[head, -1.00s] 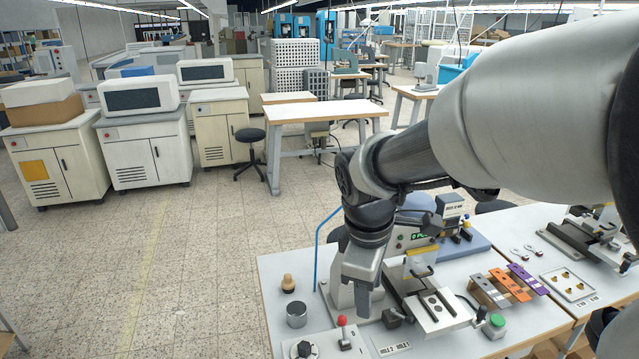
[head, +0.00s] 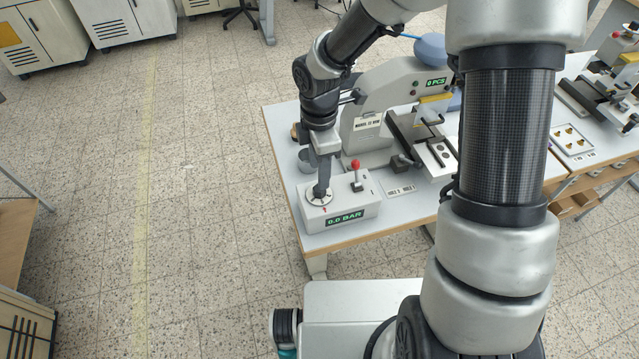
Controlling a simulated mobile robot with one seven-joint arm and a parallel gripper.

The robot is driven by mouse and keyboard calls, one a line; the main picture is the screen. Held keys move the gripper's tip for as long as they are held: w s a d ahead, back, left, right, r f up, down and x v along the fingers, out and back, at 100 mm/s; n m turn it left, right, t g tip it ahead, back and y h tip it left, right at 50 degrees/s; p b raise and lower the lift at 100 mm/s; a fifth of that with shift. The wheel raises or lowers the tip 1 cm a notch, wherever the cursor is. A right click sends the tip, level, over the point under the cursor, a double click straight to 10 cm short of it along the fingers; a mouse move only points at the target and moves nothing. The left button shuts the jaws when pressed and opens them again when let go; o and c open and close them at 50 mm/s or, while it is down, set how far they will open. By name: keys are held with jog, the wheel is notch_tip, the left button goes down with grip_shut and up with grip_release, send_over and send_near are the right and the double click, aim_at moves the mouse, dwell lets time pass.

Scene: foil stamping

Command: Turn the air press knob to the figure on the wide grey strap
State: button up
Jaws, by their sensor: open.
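The air press control box (head: 352,205) stands at the table's near left corner, with a display (head: 346,218) reading 0.0 BAR. Its round white dial (head: 313,201) shows around my gripper's fingers. My gripper (head: 321,191) points down at the dial and is open, with its fingertips at the knob. The fingers hide most of the knob, so I cannot tell whether they touch it. The wide grey strap is not visible now; my arm covers that part of the table.
A red-topped lever (head: 356,166) stands on the box just right of my gripper. The press (head: 372,120) rises behind, its counter (head: 436,82) reading 0 PCS. A metal cylinder (head: 306,161) sits behind the box. A small tray (head: 572,139) lies at the right.

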aim_at(319, 192)
notch_tip(319, 192, down, 7)
jog(key=shift+r, duration=0.2)
jog(key=c, duration=1.1)
